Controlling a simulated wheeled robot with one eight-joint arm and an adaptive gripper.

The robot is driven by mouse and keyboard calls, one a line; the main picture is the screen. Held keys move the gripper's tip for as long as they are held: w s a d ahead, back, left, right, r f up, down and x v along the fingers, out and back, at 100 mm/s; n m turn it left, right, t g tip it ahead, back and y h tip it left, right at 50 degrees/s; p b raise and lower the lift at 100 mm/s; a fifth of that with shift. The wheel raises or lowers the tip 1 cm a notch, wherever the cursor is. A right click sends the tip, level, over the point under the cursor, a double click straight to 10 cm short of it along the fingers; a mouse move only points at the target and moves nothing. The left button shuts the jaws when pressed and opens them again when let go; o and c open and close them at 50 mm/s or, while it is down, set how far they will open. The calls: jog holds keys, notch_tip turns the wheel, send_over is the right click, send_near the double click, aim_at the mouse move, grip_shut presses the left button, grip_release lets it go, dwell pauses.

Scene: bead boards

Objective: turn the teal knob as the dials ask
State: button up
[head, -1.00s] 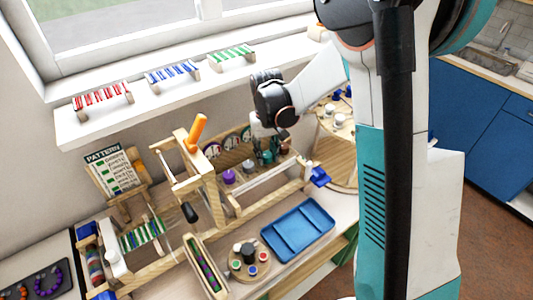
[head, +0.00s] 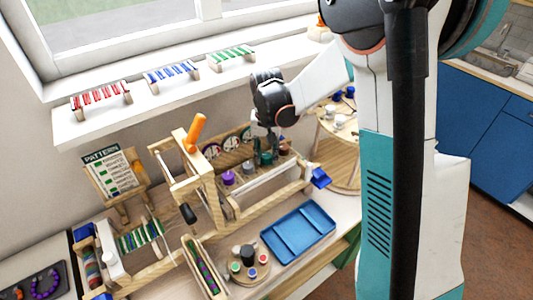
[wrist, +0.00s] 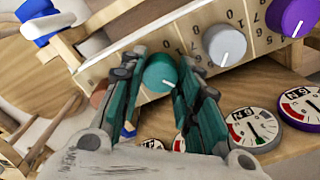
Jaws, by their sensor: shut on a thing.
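The teal knob (wrist: 160,74) sits on a wooden panel with printed numbers and has a white pointer line. In the wrist view my gripper (wrist: 160,85) has its two fingers on either side of the knob, shut on it. In the head view my gripper (head: 271,140) reaches down to the teal knob (head: 266,157) at the back board. Round dials (wrist: 252,128) with red and white faces and needles stand beside the panel; two lower ones are partly hidden by my fingers. The dials also show in the head view (head: 231,143).
A grey knob (wrist: 226,45) and a purple knob (wrist: 296,17) share the panel close to my gripper. A blue tray (head: 298,230) and a round holder with several caps (head: 249,265) stand in front. An orange-handled wooden frame (head: 195,133) rises to the left.

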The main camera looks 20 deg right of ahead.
aim_at(267, 155)
jog(key=o, duration=1.1)
notch_tip(267, 155, up, 12)
dwell(0.4)
